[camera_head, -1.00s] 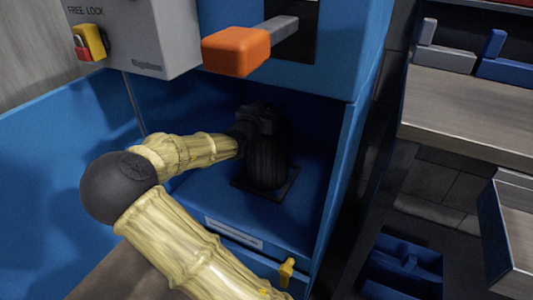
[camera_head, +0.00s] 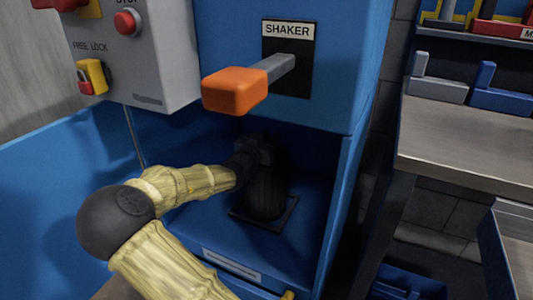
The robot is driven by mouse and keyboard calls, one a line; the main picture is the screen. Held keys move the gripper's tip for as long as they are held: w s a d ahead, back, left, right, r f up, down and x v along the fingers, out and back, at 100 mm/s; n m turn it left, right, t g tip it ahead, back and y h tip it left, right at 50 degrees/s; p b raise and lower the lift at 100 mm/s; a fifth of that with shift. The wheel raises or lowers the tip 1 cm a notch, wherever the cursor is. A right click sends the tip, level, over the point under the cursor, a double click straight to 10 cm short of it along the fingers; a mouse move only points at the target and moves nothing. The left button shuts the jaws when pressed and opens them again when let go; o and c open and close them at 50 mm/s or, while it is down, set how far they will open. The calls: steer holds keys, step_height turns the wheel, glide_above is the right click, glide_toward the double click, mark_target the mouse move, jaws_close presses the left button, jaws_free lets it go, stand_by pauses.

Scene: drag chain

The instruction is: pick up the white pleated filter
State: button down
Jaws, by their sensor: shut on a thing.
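The pleated filter (camera_head: 267,193) stands upright inside the shadowed blue cabinet bay and looks almost black there, not white. Its lower end is over a dark square plate (camera_head: 287,218) on the bay floor; I cannot tell whether it touches the plate. My gripper (camera_head: 262,158) reaches in from the left and is shut at the filter's upper part. The fingers are dark and hard to make out against it.
An orange-ended shaker handle (camera_head: 234,90) juts out above the bay. A grey control box (camera_head: 150,60) hangs at upper left. Blue bay walls close in around my gripper. A grey bench (camera_head: 468,135) stands at right.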

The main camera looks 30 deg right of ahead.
steer(key=shift+s+a+r+p, duration=0.1)
steer(key=shift+r+p, duration=0.4)
steer(key=shift+p, duration=0.05)
step_height(320, 180, up, 6)
steer(key=p, duration=0.4)
steer(key=shift+r, duration=0.15)
steer(key=p+v, duration=0.8)
steer(key=v, duration=1.1)
steer(key=shift+s+a+p, duration=0.25)
steer(key=shift+p, duration=0.15)
